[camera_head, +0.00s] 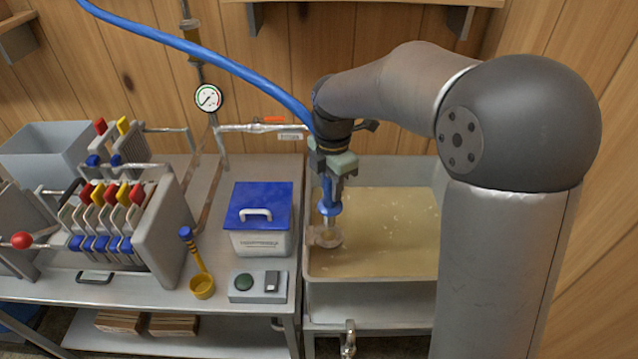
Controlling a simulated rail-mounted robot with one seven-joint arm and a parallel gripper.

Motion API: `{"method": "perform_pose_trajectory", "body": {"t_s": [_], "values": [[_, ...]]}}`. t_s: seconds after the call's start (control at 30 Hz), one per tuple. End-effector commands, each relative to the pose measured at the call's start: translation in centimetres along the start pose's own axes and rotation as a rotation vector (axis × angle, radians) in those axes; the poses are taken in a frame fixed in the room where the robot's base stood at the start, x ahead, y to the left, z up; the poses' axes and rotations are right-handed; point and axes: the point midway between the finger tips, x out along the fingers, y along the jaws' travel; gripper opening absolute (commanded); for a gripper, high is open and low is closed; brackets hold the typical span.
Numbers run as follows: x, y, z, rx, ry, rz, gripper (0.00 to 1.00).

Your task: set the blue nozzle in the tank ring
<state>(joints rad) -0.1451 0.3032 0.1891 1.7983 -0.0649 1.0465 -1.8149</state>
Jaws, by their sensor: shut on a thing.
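My gripper (331,175) points down over the left side of the tank (375,292) and is shut on the blue nozzle (329,197). The nozzle hangs roughly upright, its wider blue collar below my fingers. The tank ring (325,238) is a pale, partly see-through round piece at the tank's left inner edge. The nozzle's lower end overlaps the ring in the picture. I cannot tell whether it is inside the ring, touching it or just above it. The tank holds cloudy tan liquid.
A blue hose (200,48) runs from the upper left to my wrist. A pipe with a gauge (208,97) runs behind.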

Motion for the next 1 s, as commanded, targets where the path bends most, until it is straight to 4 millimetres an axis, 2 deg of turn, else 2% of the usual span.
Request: {"method": "perform_pose_trajectory", "body": {"t_s": [0.03,0.17,0.63,1.0], "values": [[1.0,0.0,0.0,-0.001,0.000,0.001,0.00],[1.9,0.0,0.0,0.000,0.000,0.001,0.00],[2.3,0.0,0.0,0.000,0.000,0.001,0.00],[6.2,0.0,0.1,0.000,0.000,0.002,0.00]]}}
